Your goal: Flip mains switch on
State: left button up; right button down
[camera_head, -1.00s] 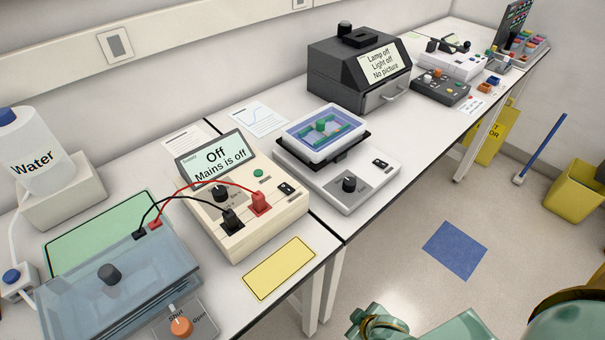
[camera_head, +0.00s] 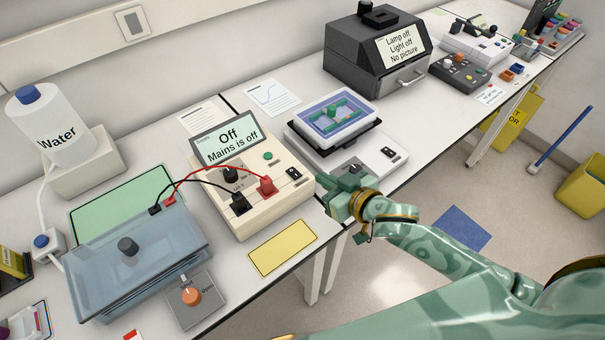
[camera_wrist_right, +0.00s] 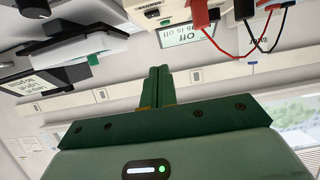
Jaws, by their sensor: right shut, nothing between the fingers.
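The cream power supply (camera_head: 245,205) stands on the bench, its screen (camera_head: 227,140) reading "Off" and "Mains is off". A small black rocker switch (camera_head: 293,173) sits at the right of its sloping face, near a green button (camera_head: 268,156). My green right gripper (camera_head: 322,181) is shut and empty, just right of the supply and close to the switch, with a visible gap. In the right wrist view, its closed fingers (camera_wrist_right: 158,70) point toward the inverted power supply (camera_wrist_right: 178,11). My left gripper is not in view.
Red and black leads (camera_head: 205,172) run from the supply to the blue-lidded tank (camera_head: 140,255). A rocking platform unit (camera_head: 375,165) stands right behind my gripper. A yellow card (camera_head: 283,247) lies in front of the supply, near the bench edge.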

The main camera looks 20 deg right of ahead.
jog(key=b, duration=0.1)
send_over(302, 184)
notch_tip(302, 184, down, 4)
jog(key=shift+r, duration=0.25)
jog(key=f, duration=0.1)
jog(key=f+b, duration=0.1)
jog(key=shift+w+f, duration=0.2)
jog(key=shift+f, duration=0.1)
jog(key=shift+s+f, duration=0.15)
jog(key=shift+f, duration=0.6)
